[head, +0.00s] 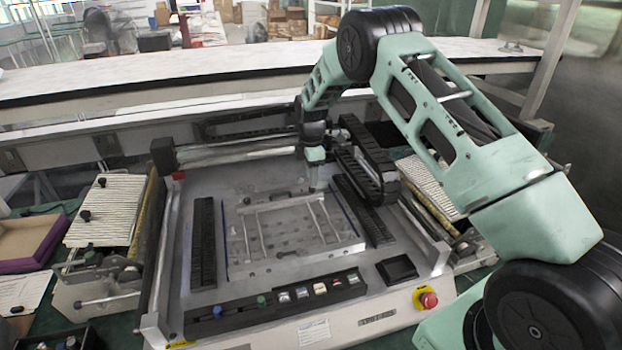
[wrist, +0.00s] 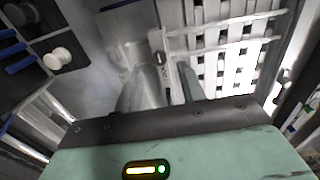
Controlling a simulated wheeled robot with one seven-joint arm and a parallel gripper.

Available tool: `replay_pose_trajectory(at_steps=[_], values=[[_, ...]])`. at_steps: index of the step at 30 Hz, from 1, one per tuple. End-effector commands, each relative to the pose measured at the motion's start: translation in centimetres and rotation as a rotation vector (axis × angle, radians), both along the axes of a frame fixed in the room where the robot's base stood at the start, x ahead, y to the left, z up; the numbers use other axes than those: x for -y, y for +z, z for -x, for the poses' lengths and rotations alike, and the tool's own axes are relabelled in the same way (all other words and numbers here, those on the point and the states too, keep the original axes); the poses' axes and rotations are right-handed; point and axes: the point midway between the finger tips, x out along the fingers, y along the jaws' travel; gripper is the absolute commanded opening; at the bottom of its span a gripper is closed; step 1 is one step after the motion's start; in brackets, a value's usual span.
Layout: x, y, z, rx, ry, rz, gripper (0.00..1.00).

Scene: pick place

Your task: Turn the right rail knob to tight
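My gripper (head: 315,178) points down over the far part of the machine's grey plate in the head view. In the wrist view the two pale fingers of my gripper (wrist: 160,88) stand apart, with a gap between them. A small dark-tipped knob or lever (wrist: 159,59) on a pale strip with dark marks shows just beyond that gap; I cannot tell whether it is the right rail knob or how it is set. The fingers do not visibly close on it. The right dark rail (head: 362,210) lies to the right of my gripper in the head view.
A left dark rail (head: 203,243) runs along the plate. A control strip (head: 275,303) with several buttons and a red emergency stop (head: 428,298) are at the front. A white round knob (wrist: 57,58) and a slotted white panel (wrist: 230,55) show in the wrist view.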

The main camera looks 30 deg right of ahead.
Motion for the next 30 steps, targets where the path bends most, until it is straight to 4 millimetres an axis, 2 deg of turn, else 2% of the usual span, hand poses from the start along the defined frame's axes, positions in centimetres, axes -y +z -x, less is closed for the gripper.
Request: replay_pose_trajectory(at_steps=[7, 19, 23, 24, 30], values=[[-0.1, -3.0, 0.0, -0.001, 0.001, 0.000, 0.40], [0.0, -3.8, 0.0, 0.001, 0.001, 0.000, 0.40], [0.0, -3.7, 0.0, 0.001, 0.001, 0.000, 0.04], [0.0, -3.7, 0.0, 0.001, 0.001, 0.000, 0.00], [0.0, -3.8, 0.0, 0.001, -0.004, 0.000, 0.00]])
